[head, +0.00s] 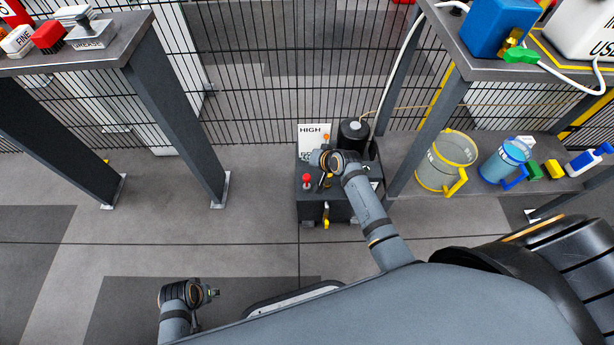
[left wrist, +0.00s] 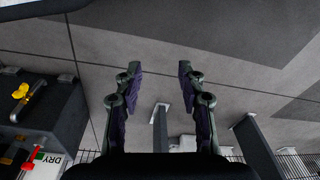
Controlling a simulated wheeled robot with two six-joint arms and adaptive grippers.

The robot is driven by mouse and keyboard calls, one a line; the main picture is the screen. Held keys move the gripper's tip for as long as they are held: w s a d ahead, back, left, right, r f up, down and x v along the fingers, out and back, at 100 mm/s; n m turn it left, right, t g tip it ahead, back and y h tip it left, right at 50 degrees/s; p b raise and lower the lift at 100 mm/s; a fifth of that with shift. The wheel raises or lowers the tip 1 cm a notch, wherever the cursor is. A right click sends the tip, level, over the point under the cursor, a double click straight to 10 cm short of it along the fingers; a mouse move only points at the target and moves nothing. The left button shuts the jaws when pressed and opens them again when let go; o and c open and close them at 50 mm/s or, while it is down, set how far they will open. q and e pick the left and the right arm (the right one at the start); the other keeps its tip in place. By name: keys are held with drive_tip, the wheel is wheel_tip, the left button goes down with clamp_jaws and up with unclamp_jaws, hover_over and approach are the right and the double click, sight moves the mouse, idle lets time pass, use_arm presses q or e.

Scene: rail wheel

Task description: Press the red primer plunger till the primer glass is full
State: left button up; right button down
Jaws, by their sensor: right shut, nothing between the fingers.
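The red primer plunger (head: 307,179) stands upright on the dark pump unit (head: 312,209), below the sign reading HIGH, in the head view. My right gripper (head: 326,182) is shut and empty over the unit, just right of the plunger and apart from it in the picture; whether it touches anything there I cannot tell. My left gripper (head: 213,293) is low at the left, away from the unit. The left wrist view shows its fingers (left wrist: 158,75) open and empty. I cannot make out the primer glass; my right arm covers part of the unit.
A black cylinder (head: 353,134) stands at the unit's back right. A yellow lever (head: 326,214) is on its front. A grey bucket (head: 440,168) and a blue bucket (head: 500,165) stand on the right lower shelf. A mesh fence (head: 270,60) runs behind. Floor left of the unit is clear.

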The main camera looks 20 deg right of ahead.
sight(308, 178)
use_arm(q)
drive_tip(key=d+r+h+b, duration=0.1)
drive_tip(key=d+r+b, duration=0.2)
drive_tip(key=r+b, duration=0.4)
use_arm(e)
wheel_tip(308, 178, down, 5)
drive_tip(key=shift+p, duration=0.65)
wheel_tip(308, 178, down, 3)
drive_tip(key=b, duration=0.2)
drive_tip(key=shift+r+b, duration=0.15)
drive_tip(key=shift+b, duration=0.15)
use_arm(q)
drive_tip(key=shift+w+d+f+t+h, duration=0.2)
drive_tip(key=shift+w+d+f+t, duration=0.25)
drive_tip(key=shift+f+t, duration=0.3)
drive_tip(key=shift+w+d+f+t+h, duration=0.2)
drive_tip(key=shift+w+d+f+t, duration=0.15)
drive_tip(key=shift+f+t, duration=0.35)
use_arm(e)
drive_tip(key=shift+f, duration=0.55)
use_arm(q)
drive_tip(key=shift+r, duration=0.1)
use_arm(e)
drive_tip(key=shift+f, duration=0.4)
use_arm(q)
drive_tip(key=shift+s+r, duration=0.1)
